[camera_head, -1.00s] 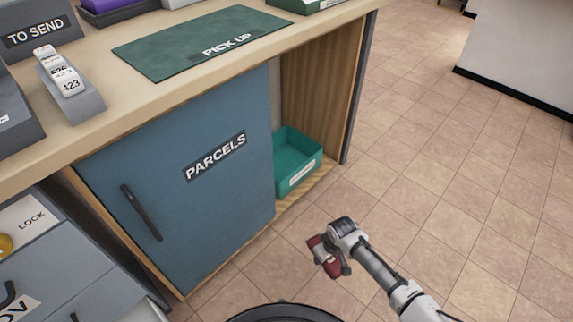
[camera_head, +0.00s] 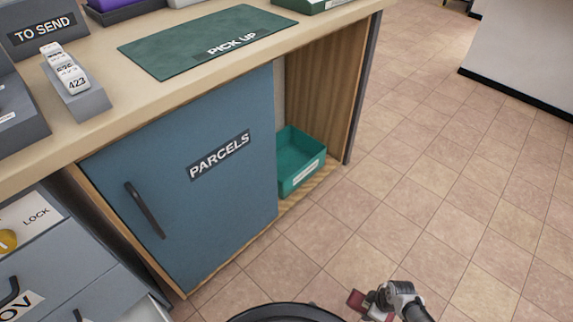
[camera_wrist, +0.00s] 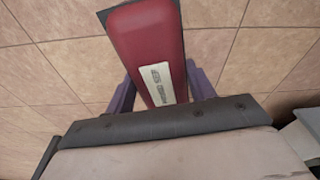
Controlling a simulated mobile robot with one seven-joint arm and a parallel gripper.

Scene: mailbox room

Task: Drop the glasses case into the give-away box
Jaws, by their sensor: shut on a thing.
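The glasses case is a dark red box with a pale label. In the wrist view the glasses case (camera_wrist: 148,45) is between the fingers of my gripper (camera_wrist: 160,92), which is shut on it. In the head view my gripper (camera_head: 374,300) holds the case (camera_head: 356,299) over the floor at the bottom edge, well in front of the cabinet. A teal open box (camera_head: 301,175) with a white label stands on the low shelf of the cabinet's open bay. Its label is too small to read, so I cannot tell if it is the give-away box.
A blue door (camera_head: 185,195) marked PARCELS is closed left of the open bay. The counter (camera_head: 120,100) above holds a green PICK UP mat (camera_head: 207,42) and a grey holder with tags (camera_head: 75,85). Grey drawers (camera_head: 60,260) stand at lower left. The tiled floor (camera_head: 440,190) at right is clear.

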